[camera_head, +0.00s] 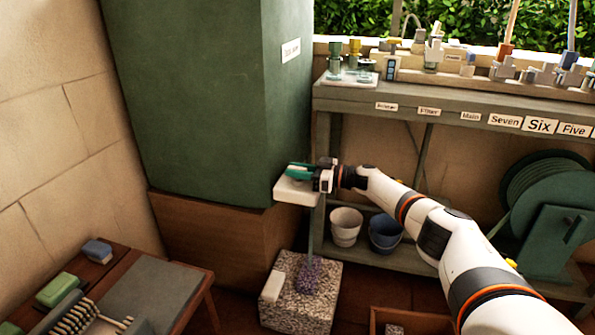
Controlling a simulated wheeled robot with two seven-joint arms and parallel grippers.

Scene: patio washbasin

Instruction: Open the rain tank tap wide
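The rain tank (210,90) is a tall dark green box on a brown wooden base, with a small white label on its right face. At its lower right corner a pale block (296,193) juts out, with a green piece (300,171) on top that looks like the tap's handle. My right gripper (316,177) reaches in from the right and is at the right end of this green piece. Its fingers are small and partly hidden, so I cannot tell whether they grip it. My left gripper is not in view.
A speckled stone block (305,300) stands below the tap, with a bluish-purple patch on it. A pale bucket (346,226) and a blue bucket (384,233) sit under the labelled bench (350,97). A green hose reel (548,205) is at right, a wooden table (195,290) at left.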

